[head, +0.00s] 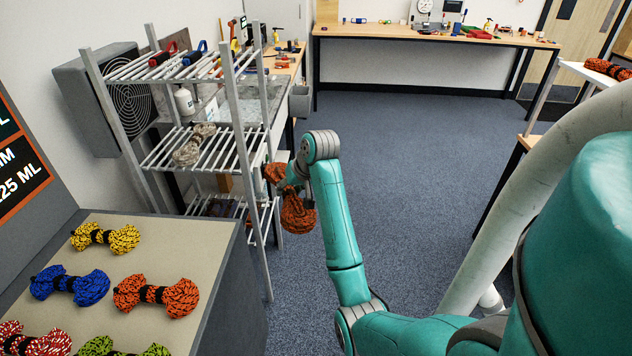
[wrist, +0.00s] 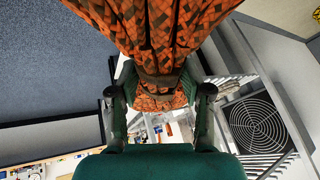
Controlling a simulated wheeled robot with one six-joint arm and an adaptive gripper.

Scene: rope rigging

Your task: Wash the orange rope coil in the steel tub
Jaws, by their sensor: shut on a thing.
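My gripper (wrist: 158,96) is shut around the dark middle band of an orange rope coil (wrist: 155,22). In the head view the held orange coil (head: 297,216) hangs in the air just right of the metal rack. The wrist of my arm partly hides it and my gripper. Another orange coil (head: 180,297) lies on the beige-topped counter at lower left. I cannot make out a steel tub for certain in either view.
The metal rack (head: 236,100) stands close left of the held coil, with a tan coil (head: 190,148) on its middle shelf. Yellow (head: 92,236) and blue (head: 88,290) coils lie on the counter (head: 205,240). Blue carpet (head: 420,160) is open to the right. A workbench (head: 400,36) stands behind.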

